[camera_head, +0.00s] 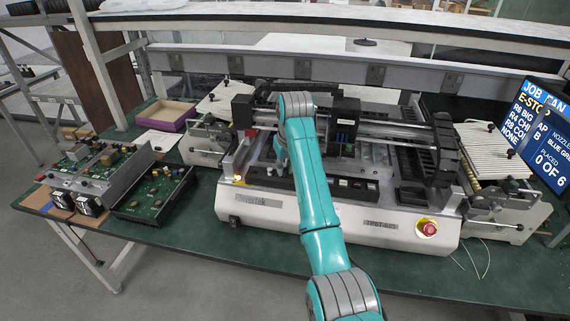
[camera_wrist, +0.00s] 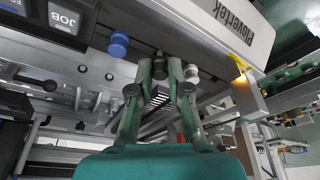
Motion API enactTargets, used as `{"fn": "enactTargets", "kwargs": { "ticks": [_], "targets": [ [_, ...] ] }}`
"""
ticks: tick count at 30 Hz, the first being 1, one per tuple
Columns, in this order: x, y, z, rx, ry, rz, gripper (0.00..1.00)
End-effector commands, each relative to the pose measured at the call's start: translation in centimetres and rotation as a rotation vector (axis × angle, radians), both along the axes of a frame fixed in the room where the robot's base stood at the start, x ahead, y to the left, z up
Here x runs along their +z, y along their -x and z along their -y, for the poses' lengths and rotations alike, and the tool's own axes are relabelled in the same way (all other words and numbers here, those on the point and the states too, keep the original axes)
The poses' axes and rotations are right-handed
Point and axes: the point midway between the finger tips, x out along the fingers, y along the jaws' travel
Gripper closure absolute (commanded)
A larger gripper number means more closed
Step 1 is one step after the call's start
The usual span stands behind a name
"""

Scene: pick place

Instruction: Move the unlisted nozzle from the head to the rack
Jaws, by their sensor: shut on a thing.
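My gripper (camera_wrist: 160,70) points away from the wrist camera, its two green fingers around a small dark piece (camera_wrist: 160,64), which looks like a nozzle. The fingers hide much of it. A blue-capped nozzle (camera_wrist: 118,43) stands to the left and a grey one (camera_wrist: 191,73) just right of the fingers, along a grey bar (camera_wrist: 92,62) with small holes, which may be the rack. In the head view my teal arm covers the gripper. The machine's black head (camera_head: 344,122), with small blue parts, is on the gantry right of my arm.
The white machine (camera_head: 385,226) has a red stop button (camera_head: 427,228). A screen (camera_head: 542,135) at right reads E-STOP and 0 OF 6. Circuit boards (camera_head: 150,195) and a purple tray (camera_head: 165,115) lie at left. Gantry rails (camera_head: 390,130) are close to my arm.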

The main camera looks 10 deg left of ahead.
Motion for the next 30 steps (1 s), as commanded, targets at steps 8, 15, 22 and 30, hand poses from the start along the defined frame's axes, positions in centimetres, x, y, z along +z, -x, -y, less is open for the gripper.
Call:
{"fn": "enactTargets", "kwargs": {
  "ticks": [8,15,22,30],
  "targets": [
    [-0.21,0.00,0.00,0.000,0.000,0.000,0.97],
    [-0.22,0.01,0.01,0.000,0.000,0.000,0.97],
    [-0.31,0.04,0.01,0.000,0.000,0.000,0.97],
    [-0.30,0.03,0.01,0.000,0.000,0.000,0.58]
  ]
}}
